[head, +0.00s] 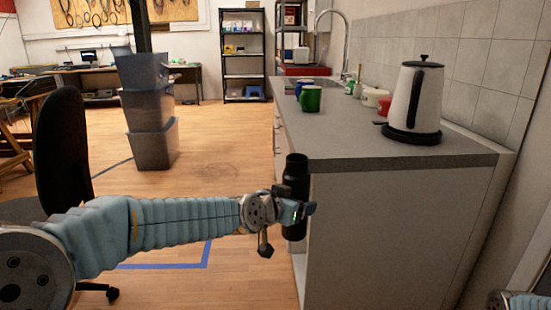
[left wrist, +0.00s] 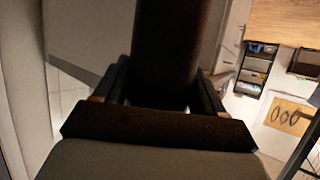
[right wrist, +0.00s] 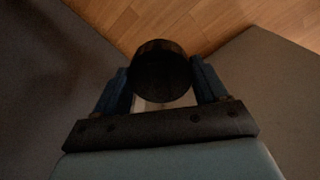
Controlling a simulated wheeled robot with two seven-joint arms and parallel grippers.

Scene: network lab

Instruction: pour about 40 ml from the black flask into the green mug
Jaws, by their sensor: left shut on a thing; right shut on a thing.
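The black flask (head: 296,178) is upright in front of the near left corner of the counter, off the counter top. My left gripper (head: 300,212) is shut around its side. In the left wrist view the flask (left wrist: 175,50) is a dark cylinder between the fingers. The green mug (head: 311,98) stands upright on the counter near its left edge, farther back than the flask; its inside cannot be seen. My right gripper (right wrist: 163,85) is shut on a dark round thing (right wrist: 161,70), seen end-on; I cannot tell what it is. The head view does not show that gripper.
A white and black kettle (head: 413,103) stands on the counter (head: 350,150), right of the green mug. A blue mug (head: 303,84) is behind the green one, with a white pot (head: 374,97) and sink tap (head: 335,35) nearby. The front part of the counter top is clear.

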